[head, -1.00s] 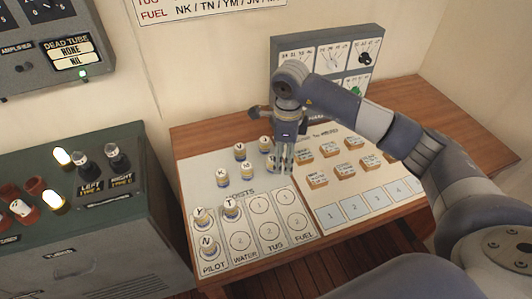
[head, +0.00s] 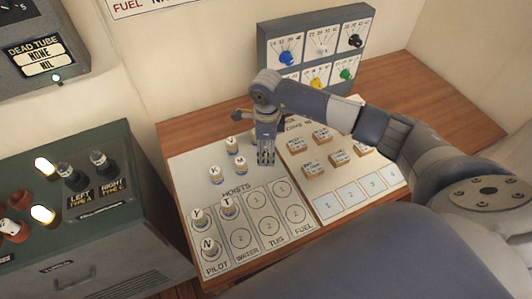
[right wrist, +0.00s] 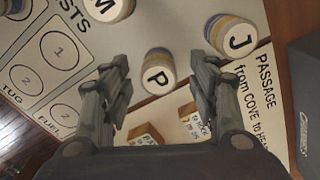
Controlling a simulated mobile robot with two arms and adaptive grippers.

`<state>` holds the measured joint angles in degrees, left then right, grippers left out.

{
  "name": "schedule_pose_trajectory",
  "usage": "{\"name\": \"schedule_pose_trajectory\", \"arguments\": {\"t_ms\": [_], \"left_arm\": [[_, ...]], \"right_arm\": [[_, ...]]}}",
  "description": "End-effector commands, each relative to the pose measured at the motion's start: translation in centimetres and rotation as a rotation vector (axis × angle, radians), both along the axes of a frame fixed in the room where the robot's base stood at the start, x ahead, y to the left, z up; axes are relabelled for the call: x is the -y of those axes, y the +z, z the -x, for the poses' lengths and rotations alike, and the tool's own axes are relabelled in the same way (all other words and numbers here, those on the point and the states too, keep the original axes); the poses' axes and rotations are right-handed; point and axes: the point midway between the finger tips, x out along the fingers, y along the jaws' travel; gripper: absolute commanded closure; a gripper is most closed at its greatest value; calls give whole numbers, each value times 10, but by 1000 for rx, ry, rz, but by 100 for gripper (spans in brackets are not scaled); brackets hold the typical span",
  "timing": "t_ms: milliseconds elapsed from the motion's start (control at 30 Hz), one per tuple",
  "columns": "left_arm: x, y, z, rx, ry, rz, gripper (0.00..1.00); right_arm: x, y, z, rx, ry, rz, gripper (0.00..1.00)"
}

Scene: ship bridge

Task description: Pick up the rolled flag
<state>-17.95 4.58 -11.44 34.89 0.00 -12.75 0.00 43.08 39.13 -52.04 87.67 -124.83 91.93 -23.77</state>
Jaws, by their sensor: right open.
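The rolled flags are short striped cylinders with lettered white tops, standing on the white hoists board (head: 185,190). In the right wrist view the P flag (right wrist: 157,80) stands between the two fingers of my open right gripper (right wrist: 161,66), which is empty. The J flag (right wrist: 230,38) is just beyond the right finger, and the M flag (right wrist: 112,8) is at the top edge. In the head view my right gripper (head: 266,158) points down right of the M flag (head: 238,163) and hides P and J. K (head: 216,173), T (head: 227,206) and N (head: 210,247) stand further left. My left gripper is out of view.
Wooden lettered blocks (head: 338,157) stand on the passage board (head: 325,190), close to the right gripper. A dial panel (head: 317,50) stands at the back of the wooden desk (head: 400,75). A green console (head: 85,210) is at the left.

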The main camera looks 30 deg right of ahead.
Motion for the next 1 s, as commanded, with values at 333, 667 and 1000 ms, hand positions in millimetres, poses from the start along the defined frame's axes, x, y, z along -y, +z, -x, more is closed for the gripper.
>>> {"name": "schedule_pose_trajectory", "arguments": {"t_ms": [333,667,1000], "left_arm": [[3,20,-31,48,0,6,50],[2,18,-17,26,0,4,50],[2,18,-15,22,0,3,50]], "right_arm": [[-1,-33,1,-2,-1,-1,45],[-1,-34,0,0,0,-1,77],[-1,-33,0,0,0,-1,89]]}}
